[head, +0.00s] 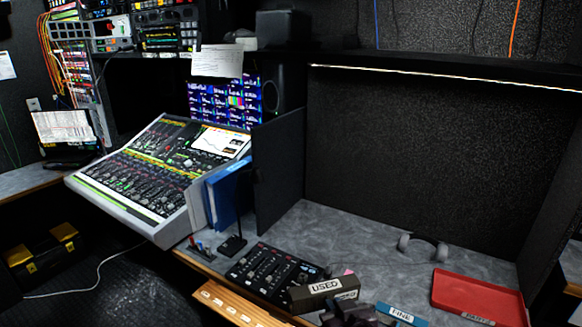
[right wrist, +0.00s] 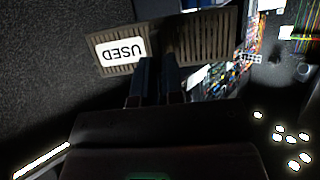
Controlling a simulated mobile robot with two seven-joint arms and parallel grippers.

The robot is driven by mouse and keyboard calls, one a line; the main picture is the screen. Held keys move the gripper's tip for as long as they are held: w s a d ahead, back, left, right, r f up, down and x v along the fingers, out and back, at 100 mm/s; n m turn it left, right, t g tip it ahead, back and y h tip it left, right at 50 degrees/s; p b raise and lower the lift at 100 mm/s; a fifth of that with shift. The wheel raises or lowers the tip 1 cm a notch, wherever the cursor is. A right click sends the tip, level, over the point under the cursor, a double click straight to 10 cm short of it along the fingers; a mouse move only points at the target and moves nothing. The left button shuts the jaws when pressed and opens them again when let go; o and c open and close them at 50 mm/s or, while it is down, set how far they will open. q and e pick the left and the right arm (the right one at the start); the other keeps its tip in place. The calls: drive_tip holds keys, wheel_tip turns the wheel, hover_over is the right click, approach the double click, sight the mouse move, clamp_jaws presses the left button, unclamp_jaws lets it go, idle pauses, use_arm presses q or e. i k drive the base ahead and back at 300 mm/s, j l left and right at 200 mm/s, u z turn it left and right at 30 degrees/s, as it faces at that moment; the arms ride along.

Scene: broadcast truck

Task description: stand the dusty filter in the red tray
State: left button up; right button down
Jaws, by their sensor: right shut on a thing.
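The dusty filter is a grey-brown pleated block with a white USED label (head: 312,289). It also shows in the right wrist view (right wrist: 205,42), with the label upside down. My right gripper (head: 345,306) is shut on the filter, with both dark fingers (right wrist: 158,68) at its middle. The red tray (head: 475,292) lies on the grey counter at the right, with a pale label on its front edge. It looks empty. The filter is left of the tray and apart from it. My left gripper is not in view.
A blue block labelled FINE (head: 400,315) is between my right gripper and the tray. A black control panel (head: 272,270) and a large mixing console (head: 165,170) are at the left. The counter's middle (head: 340,235) is clear.

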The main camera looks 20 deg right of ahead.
sight(486, 304)
drive_tip(key=k+l, duration=0.15)
drive_tip(key=l, duration=0.2)
drive_tip(key=k+l, duration=0.1)
drive_tip(key=l, duration=0.25)
drive_tip(key=k+l, duration=0.15)
drive_tip(key=l, duration=0.2)
drive_tip(key=k+l, duration=0.15)
drive_tip(key=l, duration=0.95)
drive_tip(key=i+l, duration=0.1)
drive_tip(key=l, duration=0.4)
drive_tip(key=i+l, duration=0.1)
drive_tip(key=l, duration=0.4)
